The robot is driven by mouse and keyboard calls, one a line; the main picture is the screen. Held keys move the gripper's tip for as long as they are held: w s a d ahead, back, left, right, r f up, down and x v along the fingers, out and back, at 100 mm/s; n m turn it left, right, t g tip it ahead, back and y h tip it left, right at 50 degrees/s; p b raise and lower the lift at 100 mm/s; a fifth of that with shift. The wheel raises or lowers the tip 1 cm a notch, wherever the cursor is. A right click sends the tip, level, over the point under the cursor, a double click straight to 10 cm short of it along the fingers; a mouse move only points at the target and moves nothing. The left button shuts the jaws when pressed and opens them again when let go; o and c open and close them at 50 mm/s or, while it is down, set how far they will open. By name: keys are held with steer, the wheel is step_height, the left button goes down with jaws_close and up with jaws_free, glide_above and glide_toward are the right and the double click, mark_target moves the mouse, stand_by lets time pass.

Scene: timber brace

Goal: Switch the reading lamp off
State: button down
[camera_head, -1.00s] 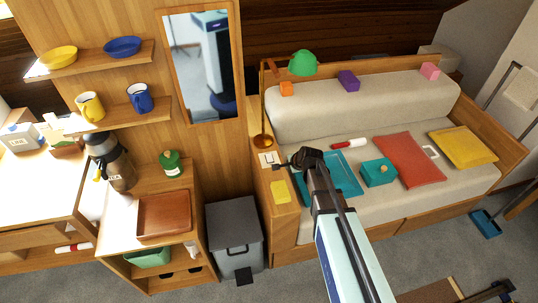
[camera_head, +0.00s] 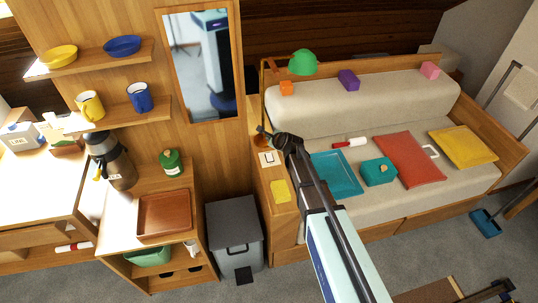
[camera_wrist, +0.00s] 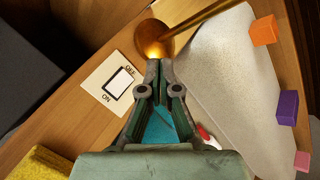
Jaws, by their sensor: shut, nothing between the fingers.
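The reading lamp has a green shade (camera_head: 302,62) above the sofa's left end. Its brass base (camera_wrist: 153,38) stands on the wooden side ledge. A cream switch plate (camera_head: 269,158) lies on the ledge in front of the base. In the wrist view the plate shows a white rocker (camera_wrist: 120,83) marked OFF at its far end and ON at its near end. My gripper (camera_wrist: 158,65) is shut and empty. Its fingertips appear just right of the plate, overlapping the lower edge of the lamp base; contact cannot be told. The head view shows my gripper (camera_head: 264,131) beside the base.
A yellow pad (camera_head: 280,191) lies on the ledge nearer the front. On the sofa are a teal tray (camera_head: 338,174), a teal box (camera_head: 378,172) and a red cushion (camera_head: 408,160). Orange (camera_head: 287,88), purple (camera_head: 348,80) and pink blocks (camera_head: 430,70) sit along the backrest.

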mark_target(270, 156)
steer(key=shift+w+a+f+b, duration=0.1)
steer(key=shift+w+f+b, duration=0.1)
steer(key=shift+f+b, duration=1)
steer(key=shift+w+a+f+b, duration=0.15)
steer(key=shift+f+b, duration=0.6)
steer(key=shift+f, duration=0.95)
steer(key=shift+w+d+f+b, duration=0.1)
steer(key=shift+w+f+b, duration=0.1)
steer(key=shift+f+b, duration=1)
steer(key=shift+f, duration=0.3)
steer(key=shift+f, duration=0.35)
steer(key=shift+w+f, duration=0.1)
steer(key=shift+f, duration=0.25)
steer(key=shift+r, duration=0.15)
steer(key=shift+r+p, duration=0.55)
steer(key=shift+r, duration=0.1)
steer(key=shift+r, duration=0.1)
steer(key=shift+s+r+p, duration=0.25)
steer(key=shift+r+p, duration=0.65)
steer(key=shift+r, duration=0.3)
steer(key=shift+s+r+p, duration=0.2)
steer(key=shift+r+p, duration=0.7)
steer(key=shift+r, duration=0.3)
